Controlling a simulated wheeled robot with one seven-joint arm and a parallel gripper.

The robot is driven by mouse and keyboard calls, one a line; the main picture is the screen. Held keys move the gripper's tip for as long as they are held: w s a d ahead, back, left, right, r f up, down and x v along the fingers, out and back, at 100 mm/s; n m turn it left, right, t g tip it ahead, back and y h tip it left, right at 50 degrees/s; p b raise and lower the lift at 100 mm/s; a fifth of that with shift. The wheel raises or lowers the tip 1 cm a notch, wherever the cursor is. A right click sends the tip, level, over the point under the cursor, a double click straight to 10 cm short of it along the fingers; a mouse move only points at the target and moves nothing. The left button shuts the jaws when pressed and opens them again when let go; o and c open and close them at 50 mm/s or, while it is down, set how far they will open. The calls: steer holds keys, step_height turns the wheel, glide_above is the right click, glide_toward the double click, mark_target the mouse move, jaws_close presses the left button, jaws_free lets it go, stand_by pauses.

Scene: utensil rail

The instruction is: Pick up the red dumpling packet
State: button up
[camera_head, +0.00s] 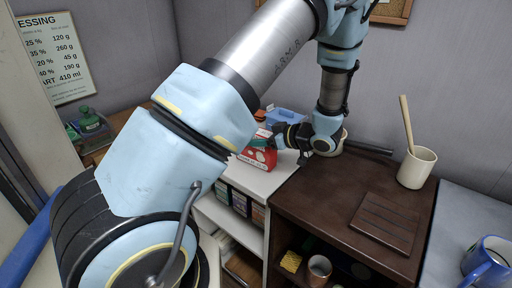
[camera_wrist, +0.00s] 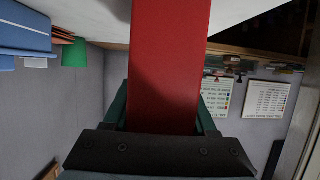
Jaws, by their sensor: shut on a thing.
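The red dumpling packet (camera_head: 260,153) is at the white shelf unit's top in the head view, partly hidden by my arm. It has white markings on its face. My gripper (camera_head: 277,140) reaches it from the right and is shut on it. In the wrist view the packet (camera_wrist: 170,60) is a plain red side running up from between my green-edged fingers (camera_wrist: 165,118). I cannot tell whether the packet touches the surface below it.
A blue box (camera_head: 287,118) stands behind the packet. To the right, a dark brown cabinet (camera_head: 335,185) bears a ribbed board (camera_head: 383,222) and a cream crock (camera_head: 416,168) with a wooden handle in it. A blue mug (camera_head: 487,262) is at the far right.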

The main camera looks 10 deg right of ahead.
jaws_close()
steer(key=shift+r, duration=0.1)
